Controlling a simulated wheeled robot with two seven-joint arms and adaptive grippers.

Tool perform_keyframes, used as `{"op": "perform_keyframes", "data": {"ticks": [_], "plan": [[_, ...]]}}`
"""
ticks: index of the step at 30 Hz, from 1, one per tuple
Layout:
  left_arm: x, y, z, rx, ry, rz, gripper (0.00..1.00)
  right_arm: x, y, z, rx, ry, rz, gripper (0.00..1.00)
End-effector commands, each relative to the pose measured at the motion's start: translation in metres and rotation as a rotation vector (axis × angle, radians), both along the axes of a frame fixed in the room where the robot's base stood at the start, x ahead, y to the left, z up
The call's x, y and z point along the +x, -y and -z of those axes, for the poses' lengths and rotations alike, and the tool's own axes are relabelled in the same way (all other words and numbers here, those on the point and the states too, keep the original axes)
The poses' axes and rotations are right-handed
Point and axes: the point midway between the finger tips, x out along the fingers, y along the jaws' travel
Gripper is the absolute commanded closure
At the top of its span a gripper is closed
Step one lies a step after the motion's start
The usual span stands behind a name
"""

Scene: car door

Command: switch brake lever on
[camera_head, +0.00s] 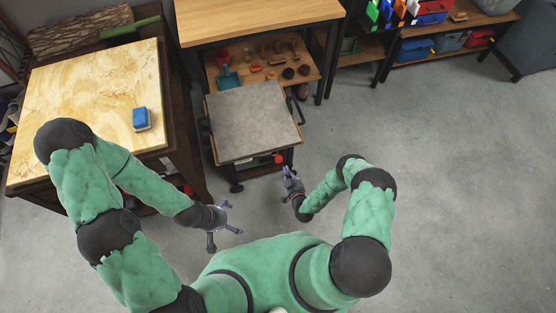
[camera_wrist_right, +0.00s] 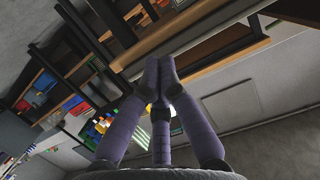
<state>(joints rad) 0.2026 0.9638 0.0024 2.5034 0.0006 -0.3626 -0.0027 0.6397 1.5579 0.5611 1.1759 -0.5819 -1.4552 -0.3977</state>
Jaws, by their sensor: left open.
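A small cart (camera_head: 252,122) with a grey top stands in front of the workbench. A small red part (camera_head: 279,159) shows below its near right edge; I cannot tell whether it is the brake lever. My right gripper (camera_head: 287,172) is just below and right of that part in the picture, apart from the cart top. In the right wrist view, its fingers (camera_wrist_right: 160,68) meet at the tips with nothing visible between them. My left gripper (camera_head: 232,220) is open and empty, left of my body and away from the cart.
A table with a yellow marbled top (camera_head: 95,100) holds a blue sponge-like block (camera_head: 141,118) at left. A wooden workbench (camera_head: 255,15) stands behind the cart, with tools on its lower shelf (camera_head: 285,68). Shelves with bins (camera_head: 450,40) are at upper right. Grey floor (camera_head: 460,180) is clear at right.

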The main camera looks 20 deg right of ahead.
Motion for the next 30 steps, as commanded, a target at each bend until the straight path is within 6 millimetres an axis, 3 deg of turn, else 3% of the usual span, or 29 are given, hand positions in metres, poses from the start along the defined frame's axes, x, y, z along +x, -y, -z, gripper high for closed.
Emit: {"op": "perform_keyframes", "data": {"ticks": [11, 17, 28, 30], "plan": [[0.000, 0.000, 0.002, 0.000, 0.000, 0.000, 0.00, 0.005, 0.000, 0.002, -0.001, 0.000, -0.001, 1.00], [0.000, 0.000, 0.013, 0.000, 0.000, 0.000, 0.00, 0.031, -0.002, 0.009, -0.001, 0.002, -0.004, 1.00], [0.000, 0.000, 0.041, 0.000, 0.000, 0.000, 0.00, 0.097, -0.005, 0.027, 0.000, 0.000, -0.003, 1.00], [0.000, 0.000, 0.047, 0.000, 0.000, 0.000, 0.00, 0.097, -0.006, 0.039, 0.002, -0.005, -0.001, 1.00]]}}
